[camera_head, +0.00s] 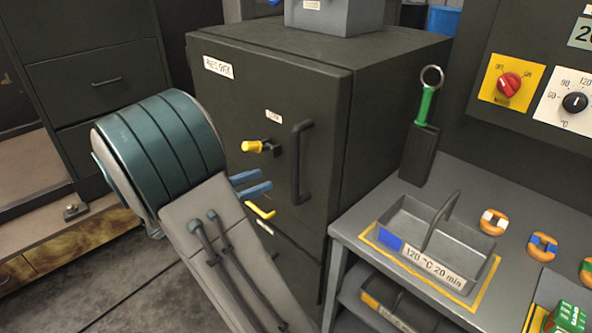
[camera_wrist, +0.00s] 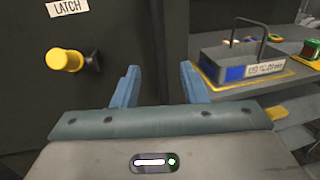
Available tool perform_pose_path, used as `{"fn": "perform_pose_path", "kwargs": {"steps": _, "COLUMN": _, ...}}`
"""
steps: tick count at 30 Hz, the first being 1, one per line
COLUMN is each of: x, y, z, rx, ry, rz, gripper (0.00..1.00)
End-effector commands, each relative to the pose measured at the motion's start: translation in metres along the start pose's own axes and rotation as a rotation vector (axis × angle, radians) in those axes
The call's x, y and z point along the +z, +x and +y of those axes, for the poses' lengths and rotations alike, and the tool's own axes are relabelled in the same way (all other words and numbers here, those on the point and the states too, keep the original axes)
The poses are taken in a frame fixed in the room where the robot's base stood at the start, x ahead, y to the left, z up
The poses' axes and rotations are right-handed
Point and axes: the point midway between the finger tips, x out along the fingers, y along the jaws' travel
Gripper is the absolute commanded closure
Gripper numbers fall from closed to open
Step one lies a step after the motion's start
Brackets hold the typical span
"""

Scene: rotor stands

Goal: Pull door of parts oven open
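The parts oven is a dark grey cabinet with its door (camera_head: 240,110) flush in front, looking shut. A black vertical bar handle (camera_head: 301,162) is on the door's right side. Left of it, a yellow-ended latch (camera_head: 254,146) points left, below a small white label. The latch also shows at upper left in the wrist view (camera_wrist: 64,60), under a label reading LATCH. My gripper (camera_head: 254,184) is in front of the door, below the latch and left of the handle. Its blue fingers are apart and empty in the wrist view (camera_wrist: 160,80). The handle cannot be made out there.
A grey workbench (camera_head: 355,222) stands right of the oven, with a handled tray (camera_head: 412,228) and several coloured rings. A green-handled tool (camera_head: 426,105) stands in a dark holder by the oven's side. A yellow bent piece (camera_head: 260,210) shows just below my fingers. Drawers stand left.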

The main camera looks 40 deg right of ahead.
Motion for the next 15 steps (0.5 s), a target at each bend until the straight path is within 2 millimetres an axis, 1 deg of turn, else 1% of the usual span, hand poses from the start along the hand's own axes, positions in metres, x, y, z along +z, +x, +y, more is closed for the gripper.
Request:
{"fn": "perform_pose_path", "kwargs": {"steps": 9, "x": 0.000, "y": 0.068, "z": -0.001, "rx": -0.001, "ry": 0.000, "rz": 0.002, "gripper": 0.61}}
{"fn": "perform_pose_path", "kwargs": {"steps": 12, "x": 0.000, "y": 0.086, "z": -0.001, "rx": -0.002, "ry": 0.001, "rz": 0.002, "gripper": 0.61}}
{"fn": "perform_pose_path", "kwargs": {"steps": 15, "x": 0.000, "y": 0.099, "z": 0.000, "rx": -0.001, "ry": 0.002, "rz": 0.003, "gripper": 0.61}}
